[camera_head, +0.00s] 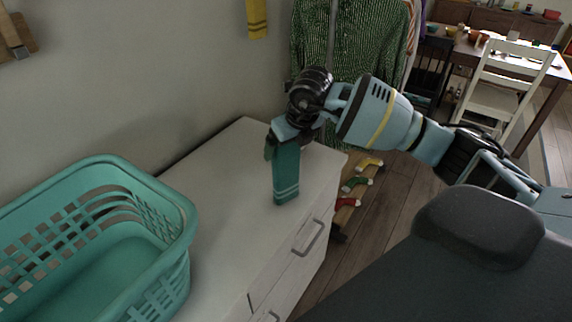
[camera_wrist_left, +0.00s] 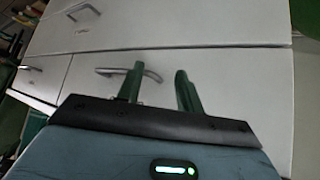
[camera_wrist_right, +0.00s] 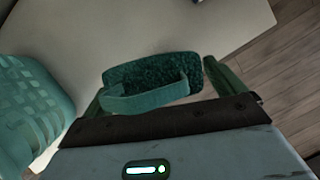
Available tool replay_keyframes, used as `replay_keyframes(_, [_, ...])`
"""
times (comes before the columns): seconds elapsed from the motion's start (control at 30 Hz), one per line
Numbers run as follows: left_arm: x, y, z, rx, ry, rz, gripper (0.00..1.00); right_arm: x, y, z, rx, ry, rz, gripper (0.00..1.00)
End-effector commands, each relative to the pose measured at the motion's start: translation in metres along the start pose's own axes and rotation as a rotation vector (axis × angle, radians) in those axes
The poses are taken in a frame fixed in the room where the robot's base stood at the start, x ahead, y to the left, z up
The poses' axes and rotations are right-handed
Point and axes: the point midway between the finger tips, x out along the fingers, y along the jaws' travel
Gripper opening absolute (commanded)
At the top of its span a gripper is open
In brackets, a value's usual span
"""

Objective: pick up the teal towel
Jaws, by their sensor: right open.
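The teal towel (camera_head: 286,180) stands upright, folded, with pale stripes near its lower end, on the white cabinet top (camera_head: 235,170). In the right wrist view the towel (camera_wrist_right: 150,80) lies between the two fingers of my right gripper (camera_wrist_right: 155,85), which are apart. In the head view my right gripper (camera_head: 272,148) is at the towel's upper end and hides part of it. My left gripper (camera_wrist_left: 158,88) shows in its wrist view, open and empty, facing the white drawer fronts with metal handles. It is not seen in the head view.
A teal laundry basket (camera_head: 185,215) stands on the cabinet to the left of the towel. Hanging clothes (camera_head: 325,50) are behind my right arm. A white chair (camera_head: 505,80) stands far right.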

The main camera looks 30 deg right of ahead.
Motion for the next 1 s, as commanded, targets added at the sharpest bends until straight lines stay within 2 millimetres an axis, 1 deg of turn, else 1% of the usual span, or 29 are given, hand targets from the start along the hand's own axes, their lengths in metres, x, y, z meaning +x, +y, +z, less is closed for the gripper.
replay_keyframes(0.07, [0.0, 0.0001, 0.0001, 0.0, 0.0, 0.0, 0.36, -0.0002, 0.0002, 0.0001, 0.0, 0.0, 0.0, 0.95])
replay_keyframes(0.1, [0.0, 0.0, 0.0001, 0.0, 0.0, 0.0, 0.36, -0.0003, 0.0002, 0.0001, 0.0, 0.0, 0.0, 0.93])
replay_keyframes(0.63, [-0.0001, 0.0002, 0.0006, -0.001, -0.001, 0.0, 0.36, -0.0012, 0.0004, 0.0007, 0.0, -0.002, 0.001, 0.23])
replay_keyframes(0.87, [-0.0001, 0.0002, 0.001, -0.001, -0.002, 0.0, 0.36, -0.0022, 0.0004, 0.0012, 0.0, -0.003, 0.001, 0.23])
replay_keyframes(1.0, [0.0002, 0.0003, 0.0027, -0.002, -0.005, 0.0, 0.36, -0.0081, 0.0005, 0.0041, 0.0, -0.004, 0.002, 0.23])
